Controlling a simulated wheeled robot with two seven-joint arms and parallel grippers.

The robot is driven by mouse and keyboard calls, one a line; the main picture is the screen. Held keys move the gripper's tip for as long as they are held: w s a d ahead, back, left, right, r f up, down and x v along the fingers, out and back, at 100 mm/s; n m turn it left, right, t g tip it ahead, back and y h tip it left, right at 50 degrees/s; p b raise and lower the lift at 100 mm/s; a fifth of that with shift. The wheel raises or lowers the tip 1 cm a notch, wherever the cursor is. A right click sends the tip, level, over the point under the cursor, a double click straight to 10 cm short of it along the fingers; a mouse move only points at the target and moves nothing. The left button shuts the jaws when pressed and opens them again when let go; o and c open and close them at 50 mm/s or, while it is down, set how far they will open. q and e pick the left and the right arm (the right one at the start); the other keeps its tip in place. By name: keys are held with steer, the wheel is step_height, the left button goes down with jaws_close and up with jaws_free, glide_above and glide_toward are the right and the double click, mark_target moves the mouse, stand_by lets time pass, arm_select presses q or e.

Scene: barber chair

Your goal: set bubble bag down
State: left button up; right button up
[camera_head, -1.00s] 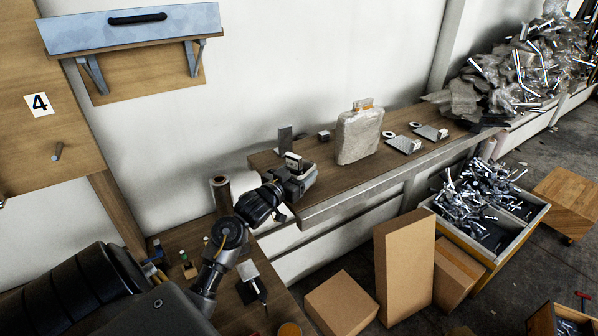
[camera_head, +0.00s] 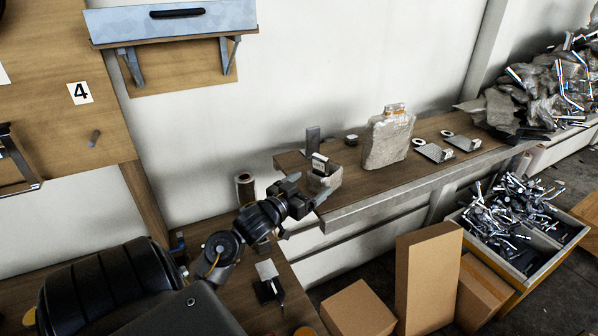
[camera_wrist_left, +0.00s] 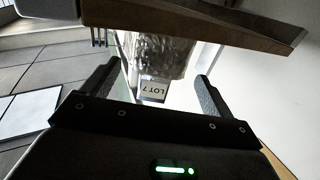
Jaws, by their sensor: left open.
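A small grey bubble bag (camera_head: 329,180) with a white label stands at the near left end of the wooden shelf (camera_head: 352,187). The bag's lower near side is partly hidden by the gripper in the head view. My right gripper is not in view.
A larger wrapped bag (camera_head: 388,142) stands farther along the shelf, with metal brackets (camera_head: 434,152) beyond it. A dark upright block (camera_head: 312,140) is behind the small bag. Cardboard boxes (camera_head: 428,280) and a bin of metal parts (camera_head: 515,220) stand below.

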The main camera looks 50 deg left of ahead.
arm_select(q)
steer(key=shift+s+d+b, duration=0.15)
steer(key=shift+s+b, duration=0.05)
steer(key=shift+s, duration=0.95)
steer(key=shift+s+d+b, duration=0.15)
steer(key=shift+s, duration=1)
